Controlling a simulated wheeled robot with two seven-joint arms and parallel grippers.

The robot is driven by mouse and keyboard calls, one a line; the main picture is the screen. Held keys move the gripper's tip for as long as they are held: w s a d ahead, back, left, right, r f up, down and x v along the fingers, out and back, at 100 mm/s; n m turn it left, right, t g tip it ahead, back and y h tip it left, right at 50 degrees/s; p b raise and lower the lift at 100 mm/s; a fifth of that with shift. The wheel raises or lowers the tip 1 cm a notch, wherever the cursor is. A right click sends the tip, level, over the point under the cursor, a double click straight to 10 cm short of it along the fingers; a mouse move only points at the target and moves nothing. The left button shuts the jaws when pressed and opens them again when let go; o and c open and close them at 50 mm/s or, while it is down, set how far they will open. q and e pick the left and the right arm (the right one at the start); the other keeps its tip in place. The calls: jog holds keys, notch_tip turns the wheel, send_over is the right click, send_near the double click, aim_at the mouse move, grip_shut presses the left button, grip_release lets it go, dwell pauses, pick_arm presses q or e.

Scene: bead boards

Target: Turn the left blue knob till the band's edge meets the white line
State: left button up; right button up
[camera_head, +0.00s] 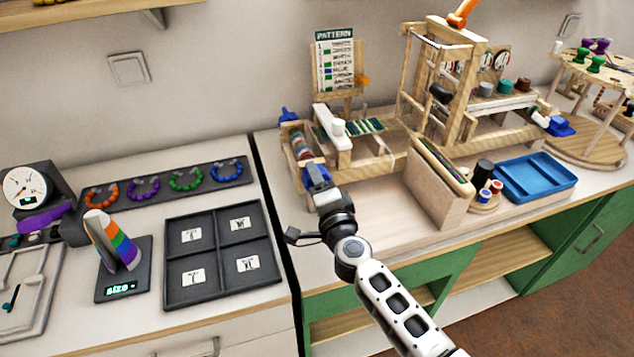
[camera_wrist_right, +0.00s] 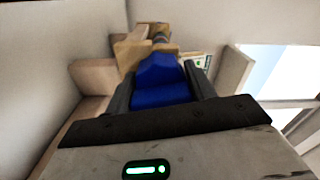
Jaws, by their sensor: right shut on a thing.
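My right gripper (camera_head: 318,182) reaches in from the bottom and is shut on a blue knob (camera_head: 309,172) at the front end of the left roller on the wooden loom. In the right wrist view the same blue knob (camera_wrist_right: 160,88) sits between the two dark fingers of my right gripper (camera_wrist_right: 161,82). The roller with a striped band (camera_head: 300,145) lies just behind the knob. The band's edge and the white line are too small or hidden to tell. My left gripper is not in view.
The wooden loom frame (camera_head: 462,95) stands to the right, with a wooden box (camera_head: 435,190) and a blue tray (camera_head: 500,183) near it. A pattern card (camera_head: 335,65) stands behind. A dark sorting tray (camera_head: 205,290) lies on the left counter.

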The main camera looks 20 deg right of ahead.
jog(key=shift+f+n, duration=0.1)
jog(key=shift+n, duration=1.5)
jog(key=o, duration=1)
jog(key=shift+s, duration=0.15)
jog(key=shift+s+d+b, duration=0.15)
jog(key=shift+s+b, duration=0.2)
jog(key=shift+s, duration=3.6)
jog(key=shift+s+d+b, duration=0.15)
jog(key=shift+s+b, duration=0.15)
jog(key=shift+s, duration=3.65)
jog(key=shift+n, duration=0.3)
